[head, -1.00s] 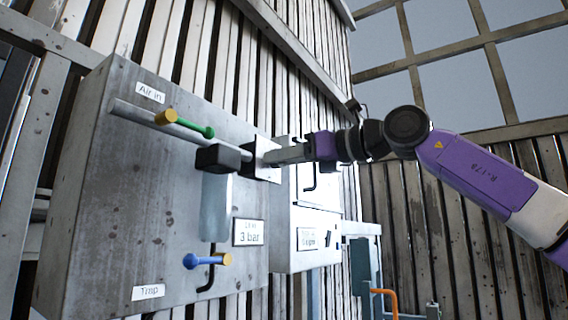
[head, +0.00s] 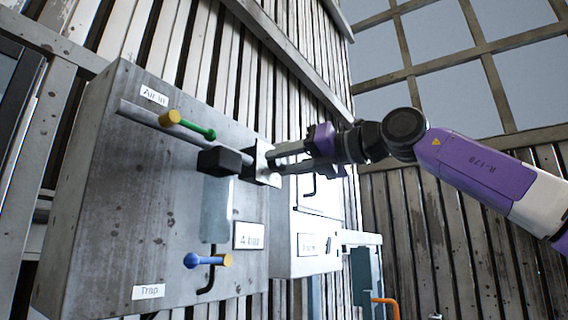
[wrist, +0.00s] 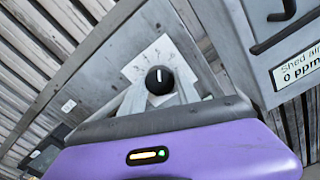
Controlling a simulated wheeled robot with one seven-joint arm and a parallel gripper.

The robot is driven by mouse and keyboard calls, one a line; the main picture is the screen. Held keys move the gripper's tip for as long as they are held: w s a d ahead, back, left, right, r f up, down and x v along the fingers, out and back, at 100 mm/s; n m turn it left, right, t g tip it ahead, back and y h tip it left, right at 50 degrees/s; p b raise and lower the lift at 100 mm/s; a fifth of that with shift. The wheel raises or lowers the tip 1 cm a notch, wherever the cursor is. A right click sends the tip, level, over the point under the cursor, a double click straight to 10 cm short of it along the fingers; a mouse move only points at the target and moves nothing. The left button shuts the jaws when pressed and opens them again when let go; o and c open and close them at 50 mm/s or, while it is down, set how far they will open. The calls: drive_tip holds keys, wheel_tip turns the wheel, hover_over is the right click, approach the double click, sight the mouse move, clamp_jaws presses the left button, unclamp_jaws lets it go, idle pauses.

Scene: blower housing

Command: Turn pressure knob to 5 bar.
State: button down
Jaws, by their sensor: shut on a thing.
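The pressure knob (wrist: 159,80) is black and round with a white pointer line. A white label (head: 249,236) on the grey panel (head: 110,200) reads "4 bar".
A green-handled valve (head: 190,125) under "Air in" and a blue-handled valve (head: 208,260) by "Trap" stick out from the panel. A black block (head: 224,160) is left of my gripper. A smaller grey box (wrist: 280,50) stands close on the right, with a black handle and a label.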

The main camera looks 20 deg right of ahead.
idle(0.3)
drive_tip(key=c, duration=0.9)
unclamp_jaws()
drive_tip(key=shift+s+d, duration=0.1)
drive_tip(key=b+v, duration=0.2)
drive_tip(key=v, duration=0.5)
drive_tip(key=shift+s+d+b, duration=0.15)
drive_tip(key=shift+s+b, duration=0.1)
drive_tip(key=shift+b, duration=0.1)
